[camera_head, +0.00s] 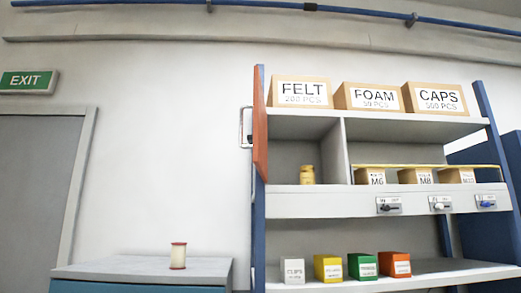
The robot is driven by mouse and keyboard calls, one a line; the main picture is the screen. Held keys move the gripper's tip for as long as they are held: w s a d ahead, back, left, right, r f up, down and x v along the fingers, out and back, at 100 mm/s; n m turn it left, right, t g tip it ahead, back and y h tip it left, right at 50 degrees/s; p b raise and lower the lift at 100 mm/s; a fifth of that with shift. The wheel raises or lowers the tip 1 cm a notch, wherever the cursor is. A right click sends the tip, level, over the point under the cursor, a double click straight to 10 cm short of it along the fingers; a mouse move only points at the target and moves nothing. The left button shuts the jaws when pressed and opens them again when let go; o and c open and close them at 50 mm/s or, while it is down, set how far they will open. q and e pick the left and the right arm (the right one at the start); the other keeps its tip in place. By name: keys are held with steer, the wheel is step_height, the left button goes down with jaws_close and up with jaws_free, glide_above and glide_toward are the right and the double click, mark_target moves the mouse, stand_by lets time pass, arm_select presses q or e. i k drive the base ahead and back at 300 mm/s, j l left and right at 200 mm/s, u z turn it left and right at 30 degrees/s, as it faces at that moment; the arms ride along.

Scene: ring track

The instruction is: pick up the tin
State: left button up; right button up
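A cream cylinder with dark red rims (178,255), like a spool, stands upright on the grey top of a low cabinet (110,268) at the lower left. The picture does not settle for certain which of the two is the tin. Neither of my grippers is in view.
An orange-red door (260,125) stands open at the compartment's left edge. Labelled boxes (303,92) line the top shelf, small cartons (370,176) fill the right compartment, and coloured bins (362,266) stand on the lower shelf. The cabinet top around the cylinder is clear.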

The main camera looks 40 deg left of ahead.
mark_target(307, 171)
steer(key=k+j+u, duration=0.2)
steer(key=j, duration=0.65)
steer(key=j+u, duration=0.2)
steer(key=j, duration=0.6)
